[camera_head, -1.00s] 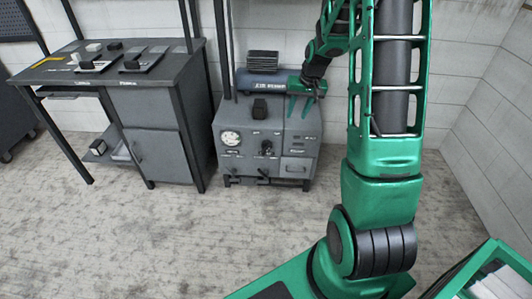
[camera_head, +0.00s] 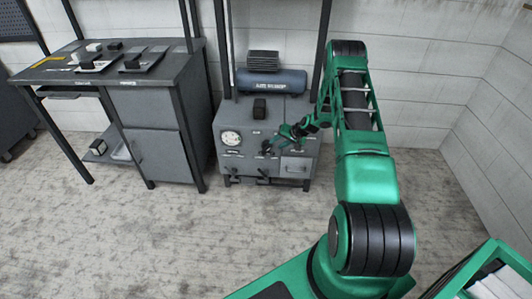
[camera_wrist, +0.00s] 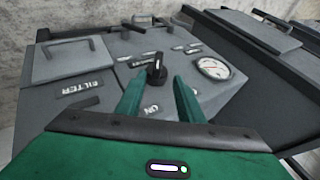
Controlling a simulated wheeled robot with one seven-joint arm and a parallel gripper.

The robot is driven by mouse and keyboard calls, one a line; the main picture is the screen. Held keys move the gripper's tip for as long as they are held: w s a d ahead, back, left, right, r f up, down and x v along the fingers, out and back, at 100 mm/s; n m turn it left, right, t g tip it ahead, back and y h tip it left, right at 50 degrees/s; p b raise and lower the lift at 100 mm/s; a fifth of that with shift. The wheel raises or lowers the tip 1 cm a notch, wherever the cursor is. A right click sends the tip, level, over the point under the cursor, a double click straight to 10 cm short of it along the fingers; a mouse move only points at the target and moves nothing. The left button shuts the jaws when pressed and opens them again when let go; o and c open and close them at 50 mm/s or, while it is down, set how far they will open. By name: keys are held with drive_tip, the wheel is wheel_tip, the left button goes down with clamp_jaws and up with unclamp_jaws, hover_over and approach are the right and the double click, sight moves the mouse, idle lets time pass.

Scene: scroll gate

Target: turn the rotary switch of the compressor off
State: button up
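The compressor (camera_head: 232,165) is a grey cabinet with a gauge and panel controls, standing against the back wall. In the wrist view its rotary switch (camera_wrist: 156,70) is a black knob with a light mark on a sloping grey panel. An "ON" label shows below it, between my fingers; an "OFF" label is not readable. My gripper (camera_wrist: 158,82) is open, with two green fingers apart and the knob just beyond and between their tips. Contact cannot be told. In the head view my gripper (camera_head: 274,147) is at the panel front and partly covers the switch area.
A round gauge (camera_wrist: 214,68) is right of the knob, and a handled filter cover (camera_wrist: 72,58) is to the left. A blue tank (camera_head: 272,81) lies on top of the compressor. A grey workbench (camera_head: 150,95) stands to the left. The floor in front is clear.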

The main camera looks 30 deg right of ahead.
sight(269, 149)
drive_tip(key=x, duration=1.2)
drive_tip(key=shift+s+f, duration=0.15)
